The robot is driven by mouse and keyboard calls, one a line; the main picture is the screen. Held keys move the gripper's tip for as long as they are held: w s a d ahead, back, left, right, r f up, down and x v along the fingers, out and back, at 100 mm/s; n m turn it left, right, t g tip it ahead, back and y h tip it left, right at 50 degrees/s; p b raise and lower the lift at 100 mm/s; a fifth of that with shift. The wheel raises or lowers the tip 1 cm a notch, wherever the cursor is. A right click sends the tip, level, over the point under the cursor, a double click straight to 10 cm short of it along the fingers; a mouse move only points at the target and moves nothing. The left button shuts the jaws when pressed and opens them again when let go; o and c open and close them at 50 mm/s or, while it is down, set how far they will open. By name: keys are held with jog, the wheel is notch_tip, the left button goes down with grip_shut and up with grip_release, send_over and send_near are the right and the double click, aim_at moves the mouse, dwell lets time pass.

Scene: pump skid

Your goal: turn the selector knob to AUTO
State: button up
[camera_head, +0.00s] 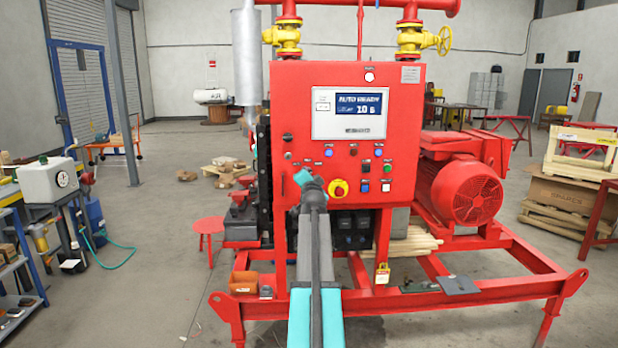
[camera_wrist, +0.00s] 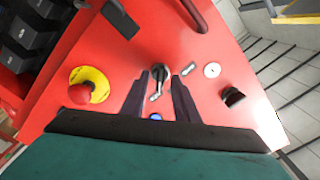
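The red control panel (camera_head: 345,120) of the pump skid faces me. In the wrist view, a small black selector knob (camera_wrist: 159,73) with a pale pointer sits on the red panel face. My gripper (camera_wrist: 159,80) is open, its two dark fingers on either side of the knob with visible gaps. I cannot tell whether the fingertips reach past the knob's face. In the head view my gripper (camera_head: 309,183) is in front of the panel's lower left and hides the knob. The setting's lettering is not readable; a small label plate (camera_wrist: 189,69) sits beside the knob.
A red emergency stop on a yellow disc (camera_wrist: 86,88) is close by, also in the head view (camera_head: 338,188). Another black knob (camera_wrist: 232,96), a white round button (camera_wrist: 211,70) and a blue one (camera_wrist: 155,117) are near. A display (camera_head: 350,113) sits above.

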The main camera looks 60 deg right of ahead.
jog(key=b+v, duration=0.2)
jog(key=v, duration=1.1)
dwell(0.8)
